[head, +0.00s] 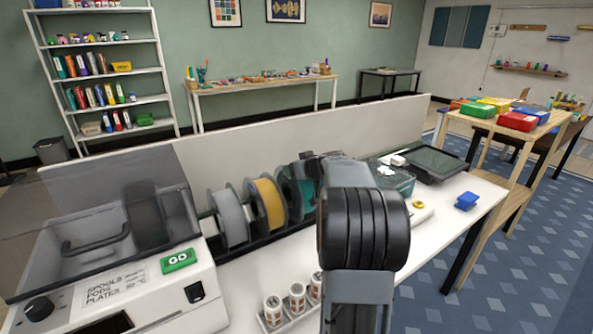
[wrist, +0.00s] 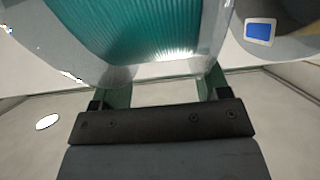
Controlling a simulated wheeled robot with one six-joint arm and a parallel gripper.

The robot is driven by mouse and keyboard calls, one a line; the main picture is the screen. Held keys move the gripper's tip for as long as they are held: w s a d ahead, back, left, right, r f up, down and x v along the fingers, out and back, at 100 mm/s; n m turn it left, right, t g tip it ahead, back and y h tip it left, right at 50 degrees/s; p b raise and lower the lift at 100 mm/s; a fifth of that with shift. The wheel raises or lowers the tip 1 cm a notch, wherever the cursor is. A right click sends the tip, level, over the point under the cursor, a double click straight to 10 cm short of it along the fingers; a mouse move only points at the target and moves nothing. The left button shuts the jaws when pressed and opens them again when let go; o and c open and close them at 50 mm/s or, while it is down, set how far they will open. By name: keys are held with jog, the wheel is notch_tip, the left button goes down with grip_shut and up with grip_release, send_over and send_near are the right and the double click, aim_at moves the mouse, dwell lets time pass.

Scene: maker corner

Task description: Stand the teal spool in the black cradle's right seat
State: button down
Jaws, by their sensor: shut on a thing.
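The teal spool (head: 288,193) has clear flanges and stands upright at the right of the spool row in the head view, partly behind my arm. In the wrist view the teal spool (wrist: 140,28) fills the upper middle, and my gripper (wrist: 165,82) is shut on its near flange. The black cradle (head: 262,243) runs behind the white bench front, holding a grey spool (head: 230,218) and a yellow spool (head: 269,203). My arm hides the cradle's right end; I cannot tell whether the teal spool touches the seat.
A machine with a clear lid and green GO button (head: 179,260) stands at left. A blue object (head: 466,201) and a dark-topped tray (head: 435,164) are at right. A low pale panel (head: 240,146) stands behind the bench.

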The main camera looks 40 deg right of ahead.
jog(key=shift+r, duration=0.1)
dwell(0.3)
jog(key=shift+c, duration=2)
grip_release()
jog(key=o, duration=0.4)
jog(key=shift+f, duration=0.3)
jog(key=b+v, duration=0.1)
jog(key=v, duration=1.3)
jog(key=shift+a+r, duration=0.1)
